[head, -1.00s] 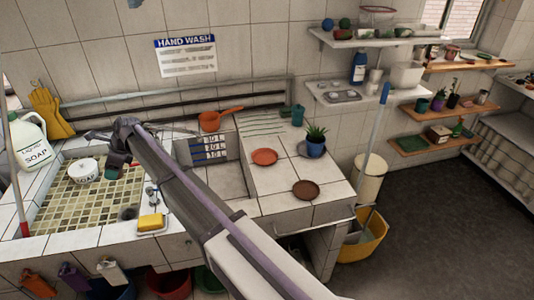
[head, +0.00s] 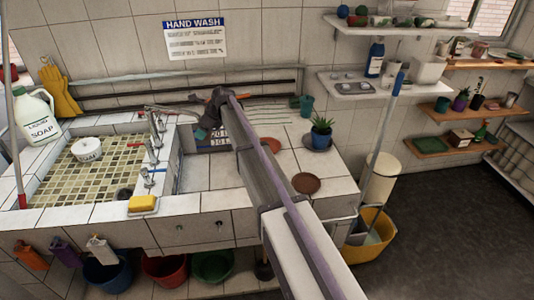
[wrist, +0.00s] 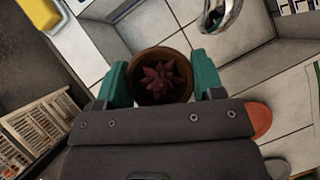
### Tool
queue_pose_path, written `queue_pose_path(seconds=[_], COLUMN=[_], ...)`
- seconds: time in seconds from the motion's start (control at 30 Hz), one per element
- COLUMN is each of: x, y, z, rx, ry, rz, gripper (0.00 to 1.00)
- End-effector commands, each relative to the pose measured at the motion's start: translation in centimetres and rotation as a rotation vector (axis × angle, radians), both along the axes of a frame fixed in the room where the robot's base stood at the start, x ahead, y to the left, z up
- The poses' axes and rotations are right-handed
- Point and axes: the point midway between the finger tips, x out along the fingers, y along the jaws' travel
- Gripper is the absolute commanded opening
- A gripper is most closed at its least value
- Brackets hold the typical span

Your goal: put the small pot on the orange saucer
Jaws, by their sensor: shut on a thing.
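My gripper (wrist: 163,82) is shut on a small brown pot (wrist: 135,72) with a dark red succulent, its teal fingers on either side of the rim. In the head view my gripper (head: 203,133) is over the area between the taps and the right counter; the pot is not clear there. The orange saucer (head: 272,143) lies on the right counter, partly hidden behind my arm, to the right of the gripper. An orange rounded edge (wrist: 262,120) shows beside the gripper in the wrist view; I cannot tell if it is the saucer.
A brown saucer (head: 306,184) and a blue pot with a green plant (head: 321,137) stand on the right counter. Taps (head: 155,135) rise left of the gripper. The tiled basin holds a white soap bowl (head: 88,149). A yellow sponge (head: 143,204) lies on the front ledge.

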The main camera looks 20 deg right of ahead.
Motion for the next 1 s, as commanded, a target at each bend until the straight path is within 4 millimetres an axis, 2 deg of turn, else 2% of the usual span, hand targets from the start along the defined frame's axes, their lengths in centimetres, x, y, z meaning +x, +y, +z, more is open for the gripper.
queue_pose_path(seconds=[0.03, 0.3, 0.5, 0.63, 0.8, 1.0], x=[0.3, 1.0, 1.0, 1.4, 1.9, 2.0], y=[-2.6, -15.6, -23.1, -26.1, -26.8, -26.9], z=[-1.2, -3.8, -5.1, -5.2, -5.0, -5.5], rx=[-0.001, -0.002, -0.003, -0.002, -0.001, 0.0], ry=[0.0, 0.001, -0.001, -0.002, -0.005, -0.004], rz=[-0.05, -0.367, -0.611, -0.784, -0.936, -0.972], gripper=[0.38, 0.38, 0.38, 0.38, 0.38, 0.38])
